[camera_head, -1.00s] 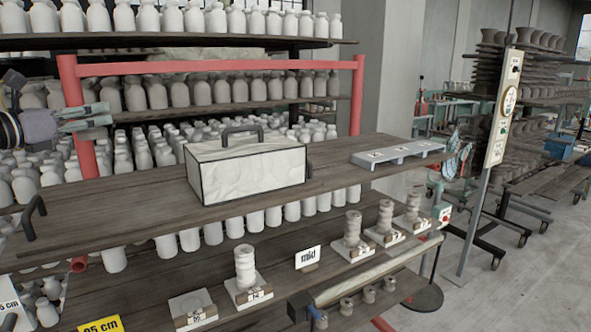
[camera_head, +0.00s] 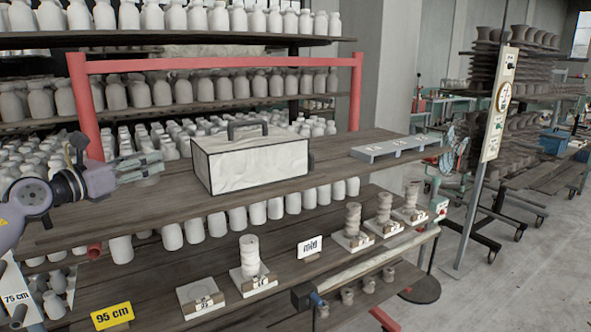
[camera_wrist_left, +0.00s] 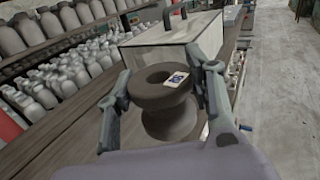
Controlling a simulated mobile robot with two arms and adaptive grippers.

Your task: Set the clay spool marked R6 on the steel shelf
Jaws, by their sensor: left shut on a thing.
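My left gripper (camera_head: 152,166) is above the left part of the upper wooden board in the head view. In the left wrist view, the left gripper (camera_wrist_left: 165,88) is shut on a dark grey clay spool (camera_wrist_left: 163,97), one finger on each side. A small white tag with a dark mark lies on its top rim; I cannot read it. The spool is hard to make out in the head view. A low grey steel shelf (camera_head: 372,153) with several small tags stands at the right end of the board, well apart from the gripper. My right gripper is not in view.
A pale covered box with a handle (camera_head: 250,165) stands on the board between the gripper and the steel shelf. The lower board holds an empty pad (camera_head: 201,298), a pale spool (camera_head: 250,256), greyer spools (camera_head: 352,218) and a small sign (camera_head: 310,246). White bottles fill the racks behind.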

